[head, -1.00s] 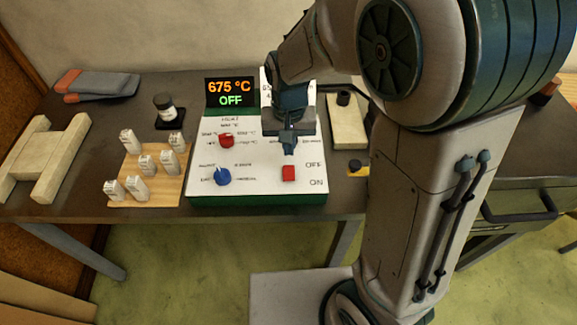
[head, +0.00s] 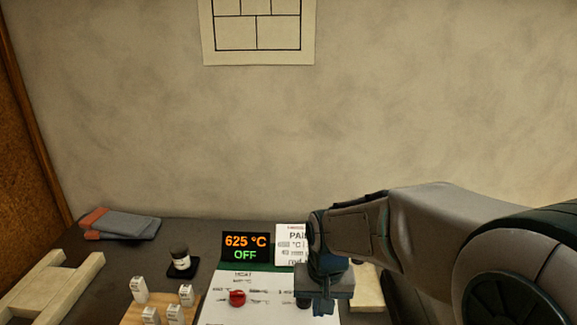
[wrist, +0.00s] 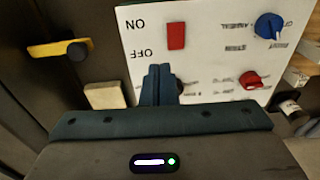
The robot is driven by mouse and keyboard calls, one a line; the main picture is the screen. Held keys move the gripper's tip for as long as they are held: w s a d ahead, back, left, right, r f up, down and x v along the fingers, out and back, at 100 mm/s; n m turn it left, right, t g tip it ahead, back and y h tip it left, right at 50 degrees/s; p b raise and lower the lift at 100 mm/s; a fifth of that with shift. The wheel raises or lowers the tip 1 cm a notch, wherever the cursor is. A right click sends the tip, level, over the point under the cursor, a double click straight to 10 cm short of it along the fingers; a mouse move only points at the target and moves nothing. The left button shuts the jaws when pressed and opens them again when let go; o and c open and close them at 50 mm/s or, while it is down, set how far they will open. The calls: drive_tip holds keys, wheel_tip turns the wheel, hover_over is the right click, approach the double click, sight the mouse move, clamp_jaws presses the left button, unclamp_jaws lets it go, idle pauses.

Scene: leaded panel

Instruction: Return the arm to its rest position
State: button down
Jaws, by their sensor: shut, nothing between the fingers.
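My gripper (head: 322,303) is shut and empty. It hangs over the right part of the white control panel (head: 217,309) in the head view. In the wrist view the closed fingers (wrist: 160,82) point at the panel (wrist: 205,70), which carries a red switch (wrist: 176,36) between ON and OFF, a blue knob (wrist: 268,26) and a red knob (wrist: 251,79). The red knob also shows in the head view (head: 237,298). The display (head: 246,247) reads 625 °C and OFF. My arm and gripper hide part of the panel and of the printed card (head: 290,243) behind it.
White labelled blocks (head: 186,295) stand on a wooden board left of the panel. A drawing (head: 258,32) hangs on the wall. Space above the table is clear.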

drive_tip(key=s+d+r+t, duration=0.3)
drive_tip(key=s+d+r, duration=0.3)
drive_tip(key=s+d, duration=0.2)
drive_tip(key=s, duration=0.2)
drive_tip(key=shift+s+d+r, duration=0.2)
drive_tip(key=shift+s+d, duration=0.1)
drive_tip(key=shift+s, duration=0.1)
